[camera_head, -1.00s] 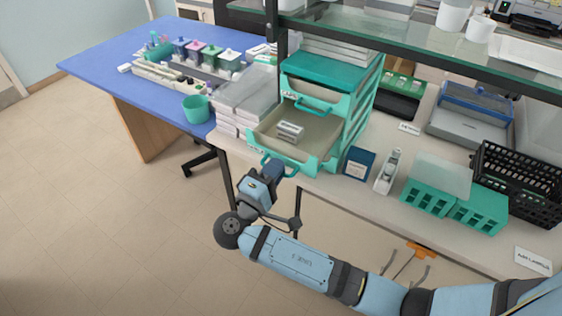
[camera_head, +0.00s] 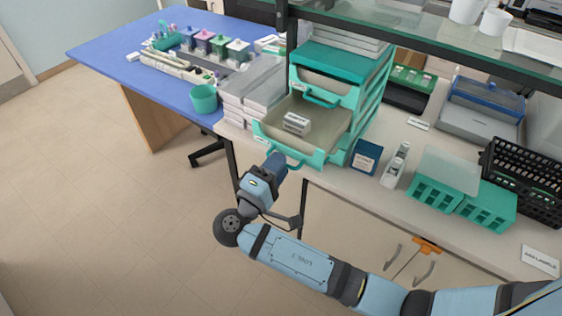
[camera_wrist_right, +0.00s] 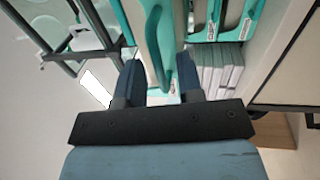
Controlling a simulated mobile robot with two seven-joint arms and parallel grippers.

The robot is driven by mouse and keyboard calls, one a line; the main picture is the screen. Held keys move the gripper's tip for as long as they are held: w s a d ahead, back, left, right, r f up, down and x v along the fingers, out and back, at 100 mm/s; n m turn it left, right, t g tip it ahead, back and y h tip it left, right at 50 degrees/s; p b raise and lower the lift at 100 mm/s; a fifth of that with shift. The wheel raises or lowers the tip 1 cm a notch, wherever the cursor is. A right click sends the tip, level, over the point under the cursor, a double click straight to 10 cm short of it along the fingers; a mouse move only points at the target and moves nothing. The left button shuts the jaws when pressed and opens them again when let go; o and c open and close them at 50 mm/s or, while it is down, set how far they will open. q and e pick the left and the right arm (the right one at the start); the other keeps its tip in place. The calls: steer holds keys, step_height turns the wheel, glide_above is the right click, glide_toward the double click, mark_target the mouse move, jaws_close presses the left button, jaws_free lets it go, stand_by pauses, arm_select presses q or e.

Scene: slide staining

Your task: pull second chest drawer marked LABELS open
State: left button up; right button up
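The teal drawer chest (camera_head: 343,64) stands on the bench under the glass shelf. The label writing on the fronts is too small to read. My right gripper (camera_head: 274,164) is at the front handle of the pulled-out drawer. In the right wrist view its two dark fingers (camera_wrist_right: 160,80) stand apart, with a teal bar (camera_wrist_right: 158,45) between or just beyond them; contact cannot be told. My left gripper is out of view.
White stacked boxes (camera_head: 250,85) stand close left of the chest. A dark blue box (camera_head: 367,156) and a white bottle (camera_head: 396,165) stand right of it. Teal racks (camera_head: 435,190) and a black basket (camera_head: 525,180) lie further right. The floor in front is clear.

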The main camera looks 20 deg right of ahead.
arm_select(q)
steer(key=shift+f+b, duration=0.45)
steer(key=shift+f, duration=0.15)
arm_select(e)
steer(key=v, duration=0.6)
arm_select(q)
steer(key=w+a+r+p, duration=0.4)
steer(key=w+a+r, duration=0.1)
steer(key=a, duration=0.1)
arm_select(e)
steer(key=s+d+f+n+g+y, duration=0.1)
steer(key=s+d+f+y, duration=0.1)
steer(key=d+f+y, duration=0.5)
steer(key=s+d+f+n+g+y, duration=0.15)
steer(key=f+y, duration=0.25)
steer(key=f, duration=0.6)
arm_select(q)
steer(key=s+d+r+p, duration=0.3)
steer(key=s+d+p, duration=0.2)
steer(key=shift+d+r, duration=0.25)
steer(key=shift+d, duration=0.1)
arm_select(e)
steer(key=s+d+r+m+t+y, duration=0.1)
steer(key=s+r+m+y, duration=0.2)
steer(key=s+m+y, duration=0.4)
steer(key=s+y, duration=0.1)
steer(key=s, duration=0.4)
steer(key=shift+d, duration=0.3)
